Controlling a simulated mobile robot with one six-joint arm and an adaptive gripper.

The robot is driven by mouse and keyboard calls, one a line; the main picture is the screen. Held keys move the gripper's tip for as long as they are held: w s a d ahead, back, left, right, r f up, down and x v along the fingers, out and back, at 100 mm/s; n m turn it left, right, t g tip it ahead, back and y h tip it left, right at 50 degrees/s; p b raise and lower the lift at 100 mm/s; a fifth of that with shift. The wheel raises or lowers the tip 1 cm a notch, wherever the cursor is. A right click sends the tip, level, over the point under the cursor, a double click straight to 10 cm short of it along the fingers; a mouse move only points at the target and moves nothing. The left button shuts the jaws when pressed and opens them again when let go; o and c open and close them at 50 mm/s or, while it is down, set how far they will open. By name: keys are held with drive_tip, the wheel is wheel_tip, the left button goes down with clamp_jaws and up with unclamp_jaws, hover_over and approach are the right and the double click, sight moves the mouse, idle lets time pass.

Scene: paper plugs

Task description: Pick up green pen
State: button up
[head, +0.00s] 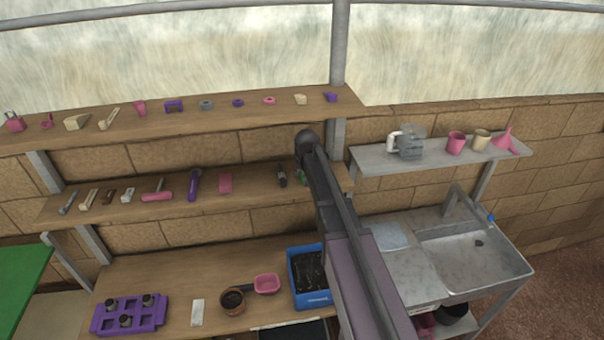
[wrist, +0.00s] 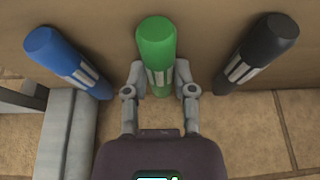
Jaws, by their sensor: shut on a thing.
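The green pen (wrist: 157,45) stands between the two fingers of my gripper (wrist: 160,78) in the wrist view. The fingers are shut on its body, with the rounded green top clear of them. In the head view, a small part of the green pen (head: 301,177) shows on the middle shelf beside my arm, which hides most of the gripper. A blue pen (wrist: 62,55) stands to the left in the wrist view and a black pen (wrist: 260,50) to the right, both apart from the fingers. I cannot tell whether the green pen touches the shelf.
The middle wooden shelf (head: 120,208) also holds several tools to the left. The upper shelf (head: 215,118) runs above it. In the wrist view, a grey shelf bracket (wrist: 65,135) is near the blue pen, and the brick wall (wrist: 255,130) is close to the fingers.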

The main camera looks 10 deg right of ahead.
drive_tip(key=shift+r, duration=0.15)
drive_tip(key=shift+r+p, duration=0.75)
drive_tip(key=shift+p, duration=0.15)
drive_tip(key=s, duration=1.8)
drive_tip(key=shift+f, duration=0.15)
drive_tip(key=shift+f, duration=0.1)
wheel_tip(320, 180, down, 24)
drive_tip(key=b, duration=2.4)
drive_tip(key=shift+b, duration=0.35)
drive_tip(key=shift+a, duration=0.15)
